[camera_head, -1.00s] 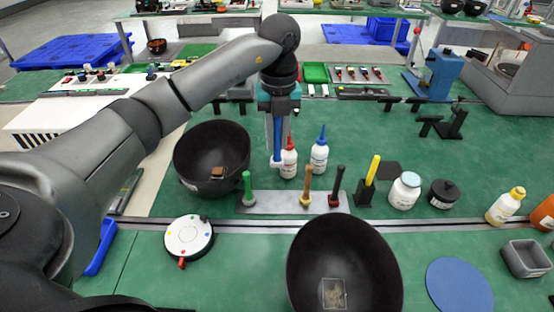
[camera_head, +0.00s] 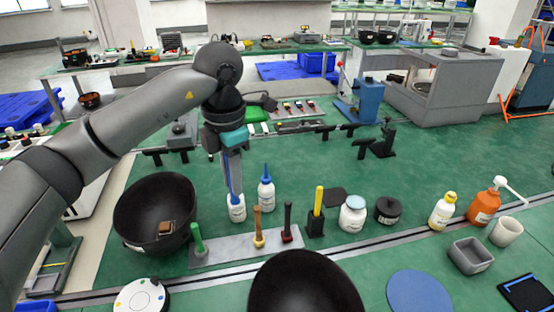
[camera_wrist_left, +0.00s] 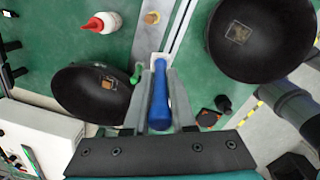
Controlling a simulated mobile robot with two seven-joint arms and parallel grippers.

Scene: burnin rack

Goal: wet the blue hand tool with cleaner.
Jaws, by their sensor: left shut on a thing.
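My left gripper (camera_head: 234,186) hangs over the green bench and is shut on the blue hand tool (camera_head: 230,172). In the left wrist view the tool's thick blue handle (camera_wrist_left: 160,98) sits between the two grey fingers. A red-capped bottle (camera_wrist_left: 104,22) shows apart from the tool in the wrist view. A blue-tipped white bottle (camera_head: 266,194) stands to the right. I cannot read which container holds cleaner. My right gripper is not in view.
A grey rack plate (camera_head: 215,252) holds green (camera_head: 198,238), tan (camera_head: 258,226) and dark (camera_head: 288,222) tools. Black bowls stand left (camera_head: 135,215) and at the front (camera_head: 305,290). A white jar (camera_head: 352,215), yellow-capped bottle (camera_head: 442,212) and orange pump bottle (camera_head: 483,207) stand right.

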